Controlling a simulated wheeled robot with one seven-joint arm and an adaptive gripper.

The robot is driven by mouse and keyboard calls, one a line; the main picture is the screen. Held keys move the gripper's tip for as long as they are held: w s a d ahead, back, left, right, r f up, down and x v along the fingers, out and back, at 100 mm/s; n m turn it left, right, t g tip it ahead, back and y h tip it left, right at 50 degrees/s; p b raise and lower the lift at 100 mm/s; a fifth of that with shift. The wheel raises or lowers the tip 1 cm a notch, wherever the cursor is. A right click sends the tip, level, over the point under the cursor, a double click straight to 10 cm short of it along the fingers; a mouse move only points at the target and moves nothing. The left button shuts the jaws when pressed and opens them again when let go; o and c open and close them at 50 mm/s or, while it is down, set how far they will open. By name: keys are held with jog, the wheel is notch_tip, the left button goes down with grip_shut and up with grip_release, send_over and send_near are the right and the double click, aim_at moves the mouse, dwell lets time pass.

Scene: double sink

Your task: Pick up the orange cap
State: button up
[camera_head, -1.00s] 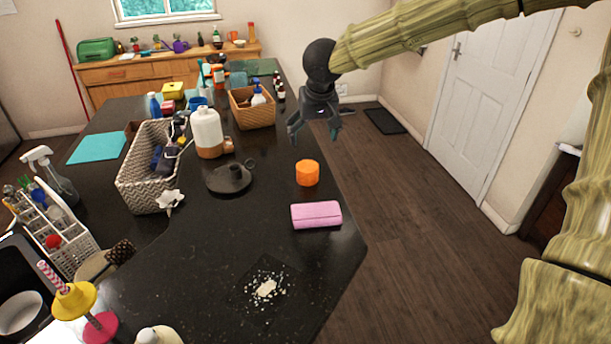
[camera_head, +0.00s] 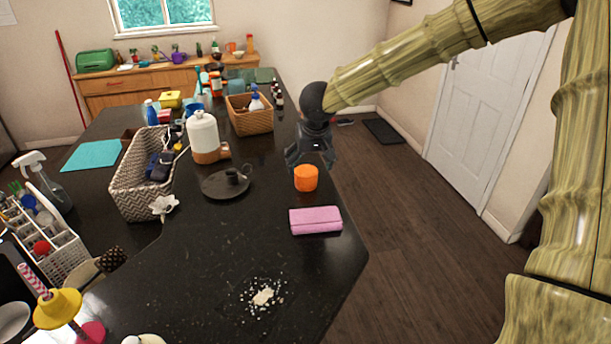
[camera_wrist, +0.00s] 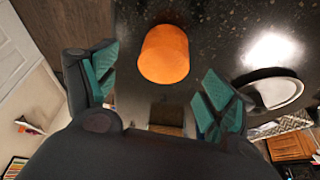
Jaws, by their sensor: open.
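The orange cap (camera_head: 306,178) stands on the dark speckled counter (camera_head: 215,262) near its right edge. In the wrist view the orange cap (camera_wrist: 164,54) shows at the top middle, just beyond my fingertips. My gripper (camera_head: 311,168) is open and empty, right behind and slightly above the cap in the head view. In the wrist view my gripper (camera_wrist: 155,85) has its teal finger pads spread wide, one on each side of the cap's line. The pads do not visibly touch the cap.
A pink case (camera_head: 315,220) lies in front of the cap. A dark round candle holder (camera_head: 227,184) sits to its left, with a white and brown jug (camera_head: 204,138) behind. A wicker basket (camera_head: 249,117) stands farther back. The counter's right edge drops to the floor.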

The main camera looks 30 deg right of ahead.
aim_at(306, 171)
jog(key=shift+a+p+x, duration=0.1)
jog(key=shift+p+x, duration=0.25)
jog(key=shift+x, duration=0.8)
jog(key=shift+a+p+x, duration=0.15)
jog(key=shift+p+x, duration=0.15)
jog(key=shift+x, duration=0.85)
jog(key=shift+w+d+f, duration=0.1)
jog(key=shift+w+f, duration=0.15)
jog(key=shift+f, duration=0.05)
jog(key=shift+c, duration=0.3)
jog(key=c, duration=0.8)
